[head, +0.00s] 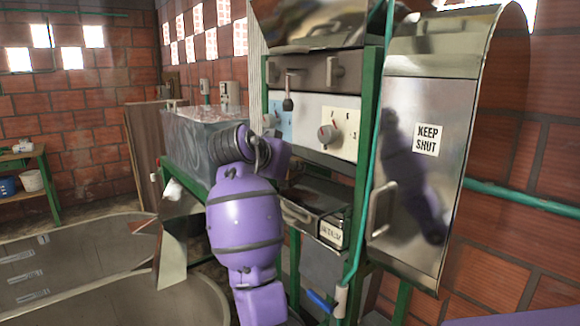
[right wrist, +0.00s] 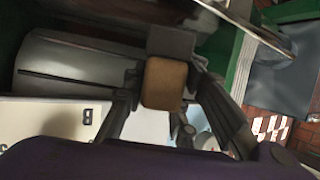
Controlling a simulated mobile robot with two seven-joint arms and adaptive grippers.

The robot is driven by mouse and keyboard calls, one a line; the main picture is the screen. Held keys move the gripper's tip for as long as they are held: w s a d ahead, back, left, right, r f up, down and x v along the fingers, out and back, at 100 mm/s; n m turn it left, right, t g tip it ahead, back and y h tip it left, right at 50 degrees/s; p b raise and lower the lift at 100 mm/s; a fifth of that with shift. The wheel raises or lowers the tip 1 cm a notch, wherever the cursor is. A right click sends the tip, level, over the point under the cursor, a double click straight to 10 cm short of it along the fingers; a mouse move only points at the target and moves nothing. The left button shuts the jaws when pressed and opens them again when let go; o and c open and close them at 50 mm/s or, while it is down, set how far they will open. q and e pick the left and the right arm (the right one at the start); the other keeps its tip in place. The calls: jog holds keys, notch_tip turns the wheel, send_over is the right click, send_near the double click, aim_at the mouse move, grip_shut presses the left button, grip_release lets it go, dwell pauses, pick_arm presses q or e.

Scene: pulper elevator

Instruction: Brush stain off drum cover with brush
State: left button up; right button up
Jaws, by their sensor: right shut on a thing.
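A large curved sheet-metal cover (head: 455,95) with a "KEEP SHUT" label and a handle stands at the right of the head view; I take it to be the drum cover. A dark purple shape on it looks like a reflection of an arm, and I cannot make out a stain. In the right wrist view my right gripper (right wrist: 165,88) is shut on a brown block, the brush (right wrist: 163,77). Its bristles are hidden. A purple arm of mine fills the middle of the head view, with no fingers visible. My left gripper is not in view.
A control panel (head: 312,122) with knobs sits left of the cover on green posts (head: 366,140). A drawer-like metal part (head: 309,200) is below. A teal pipe (head: 525,200) runs along the brick wall. Large round tanks (head: 90,245) stand at lower left.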

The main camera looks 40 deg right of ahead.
jog(key=shift+f, duration=0.65)
dwell(0.3)
jog(key=shift+s, duration=1.35)
jog(key=shift+s+d, duration=0.2)
jog(key=shift+s, duration=1.9)
jog(key=shift+s+d, duration=0.2)
jog(key=shift+s, duration=1.9)
jog(key=shift+a, duration=0.15)
jog(key=shift+a, duration=0.1)
jog(key=shift+a, duration=0.55)
